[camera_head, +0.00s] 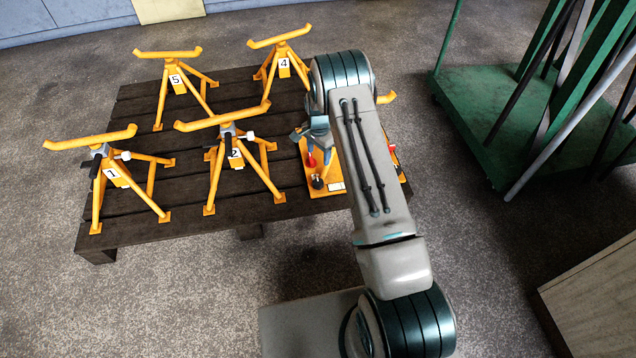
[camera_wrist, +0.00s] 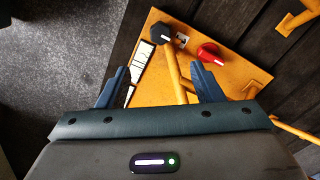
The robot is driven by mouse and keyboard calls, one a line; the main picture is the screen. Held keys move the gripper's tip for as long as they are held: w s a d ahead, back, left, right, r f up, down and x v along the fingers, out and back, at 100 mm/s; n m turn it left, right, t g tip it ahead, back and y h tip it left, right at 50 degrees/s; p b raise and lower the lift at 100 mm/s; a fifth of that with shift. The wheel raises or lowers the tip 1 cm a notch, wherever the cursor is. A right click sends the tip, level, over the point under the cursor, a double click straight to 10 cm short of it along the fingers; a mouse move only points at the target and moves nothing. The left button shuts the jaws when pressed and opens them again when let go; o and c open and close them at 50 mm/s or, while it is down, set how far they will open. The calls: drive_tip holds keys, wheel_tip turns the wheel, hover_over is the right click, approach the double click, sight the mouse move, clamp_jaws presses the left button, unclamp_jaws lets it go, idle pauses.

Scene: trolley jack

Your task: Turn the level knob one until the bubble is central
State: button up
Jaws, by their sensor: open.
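An orange plate (camera_head: 326,192) lies at the right end of the wooden platform, and it fills the middle of the wrist view (camera_wrist: 236,73). It carries a black knob (camera_wrist: 161,33) and a red knob (camera_wrist: 211,54), each with a pale mark. A white strip with dark marks (camera_wrist: 141,62) lies along the plate's left edge; I cannot make out a bubble. My gripper (camera_wrist: 158,70) is open and empty above the plate, with both knobs beyond its fingertips. In the head view my arm hides part of the plate.
Several orange stands with numbers, such as stand 2 (camera_head: 231,150) and stand 1 (camera_head: 112,175), occupy the dark wooden platform (camera_head: 185,205) left of my arm. An orange bar crosses the plate between my fingers. A green trolley (camera_head: 480,110) stands at right.

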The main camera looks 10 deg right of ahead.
sight(318, 181)
wheel_tip(318, 181, down, 16)
drive_tip(key=b, duration=0.4)
drive_tip(key=shift+r, duration=0.25)
drive_tip(key=shift+c, duration=0.3)
drive_tip(key=shift+b, duration=0.3)
drive_tip(key=c, duration=0.9)
